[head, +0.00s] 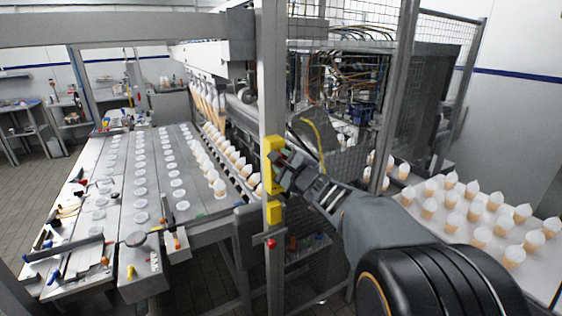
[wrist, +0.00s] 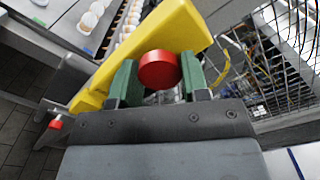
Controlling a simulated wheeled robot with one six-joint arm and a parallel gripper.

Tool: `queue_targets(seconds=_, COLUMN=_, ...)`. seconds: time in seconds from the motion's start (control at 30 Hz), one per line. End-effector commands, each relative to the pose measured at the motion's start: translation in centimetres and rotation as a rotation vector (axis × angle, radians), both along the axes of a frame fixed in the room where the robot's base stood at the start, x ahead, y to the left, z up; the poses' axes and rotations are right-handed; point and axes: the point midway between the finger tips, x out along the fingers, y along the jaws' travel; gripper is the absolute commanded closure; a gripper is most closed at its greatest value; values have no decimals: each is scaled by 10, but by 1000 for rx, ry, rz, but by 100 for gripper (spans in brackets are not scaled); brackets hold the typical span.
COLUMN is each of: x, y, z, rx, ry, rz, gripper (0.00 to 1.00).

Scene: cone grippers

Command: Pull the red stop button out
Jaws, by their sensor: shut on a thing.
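The red stop button (wrist: 159,69) is a round red knob in front of a yellow housing (wrist: 150,42) in the wrist view. My gripper (wrist: 159,77) has its two green finger pads on either side of the button and is shut on it. In the head view the yellow housing (head: 272,147) is on a grey upright post, and my gripper (head: 283,169) reaches it from the right. The button is mostly hidden there by my fingers. How far out the button stands cannot be told.
A smaller red knob (head: 271,243) sits lower on the grey post (head: 272,80); it also shows in the wrist view (wrist: 55,124). A conveyor (head: 150,190) with lids and cones is left. A table of cones (head: 415,205) is right. Wire mesh (wrist: 290,40) stands close to my gripper.

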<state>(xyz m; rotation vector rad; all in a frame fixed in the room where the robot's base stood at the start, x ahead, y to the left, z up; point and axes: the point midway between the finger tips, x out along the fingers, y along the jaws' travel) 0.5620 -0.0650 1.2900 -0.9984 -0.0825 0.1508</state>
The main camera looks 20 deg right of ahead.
Motion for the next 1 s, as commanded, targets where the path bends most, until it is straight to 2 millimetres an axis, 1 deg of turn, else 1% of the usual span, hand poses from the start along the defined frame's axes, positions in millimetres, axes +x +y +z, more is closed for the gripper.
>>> queue_targets(seconds=0.03, x=-1, y=-1, z=-3, rx=0, ry=6, rz=-2, gripper=82)
queue_targets(seconds=0.2, x=-2, y=-1, z=-4, rx=0, ry=8, rz=-2, gripper=81)
queue_targets(seconds=0.83, x=-7, y=-1, z=-4, rx=0, ry=10, rz=-2, gripper=82)
queue_targets(seconds=0.87, x=-7, y=-1, z=-4, rx=0, ry=10, rz=-2, gripper=57)
queue_targets(seconds=1.0, x=-6, y=-1, z=-4, rx=0, ry=7, rz=-2, gripper=43)
